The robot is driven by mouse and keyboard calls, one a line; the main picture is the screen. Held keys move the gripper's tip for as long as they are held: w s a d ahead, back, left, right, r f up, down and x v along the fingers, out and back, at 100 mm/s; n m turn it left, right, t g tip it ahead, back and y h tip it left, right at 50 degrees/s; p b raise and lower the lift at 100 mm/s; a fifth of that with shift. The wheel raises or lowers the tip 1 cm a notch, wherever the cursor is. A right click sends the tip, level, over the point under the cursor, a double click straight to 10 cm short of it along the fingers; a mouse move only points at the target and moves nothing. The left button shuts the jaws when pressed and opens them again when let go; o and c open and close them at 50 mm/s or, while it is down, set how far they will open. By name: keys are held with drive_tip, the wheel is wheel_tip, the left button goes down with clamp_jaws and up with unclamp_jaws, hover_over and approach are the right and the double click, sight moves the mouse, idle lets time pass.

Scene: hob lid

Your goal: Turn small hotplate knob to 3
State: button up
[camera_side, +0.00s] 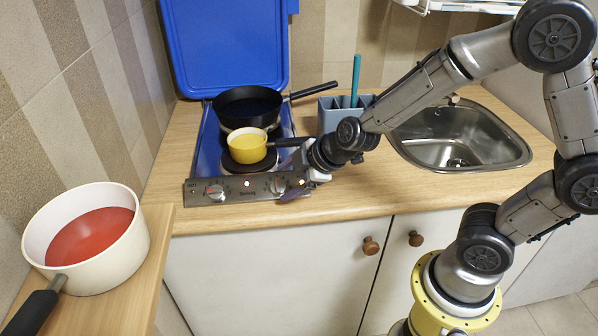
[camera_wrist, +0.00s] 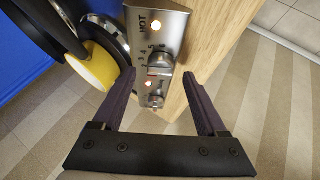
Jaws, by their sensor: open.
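The hob's steel control panel (camera_side: 240,189) runs along its front edge, with a left knob (camera_side: 215,192) and a right knob (camera_side: 278,185). My gripper (camera_wrist: 159,76) is open and empty at the panel's right end in the side view. In the wrist view, the panel (camera_wrist: 148,45) runs between my spread fingers. I see no finger clearly touching a knob. I cannot tell which knob serves the small hotplate or its exact setting.
A yellow pot (camera_side: 247,147) stands on the front hotplate and a black pan (camera_side: 248,108) behind it. The blue lid (camera_side: 228,45) stands open. A grey holder (camera_side: 345,112) and a sink (camera_side: 460,137) are at right. A white pot (camera_side: 85,238) is at left.

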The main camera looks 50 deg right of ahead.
drive_tip(key=shift+v, duration=2.75)
drive_tip(key=s+r+m+t+y, duration=0.15)
drive_tip(key=s+r, duration=0.35)
drive_tip(key=r, duration=0.6)
drive_tip(key=s+d+f+m+g+h, duration=0.1)
drive_tip(key=s+m+g, duration=0.1)
drive_tip(key=s+m, duration=0.2)
drive_tip(key=s+d+f+m+g+h, duration=0.1)
drive_tip(key=s+d+m+g, duration=0.1)
drive_tip(key=s+m, duration=0.3)
drive_tip(key=s, duration=0.4)
drive_tip(key=shift+s+f, duration=0.35)
drive_tip(key=shift+s, duration=0.05)
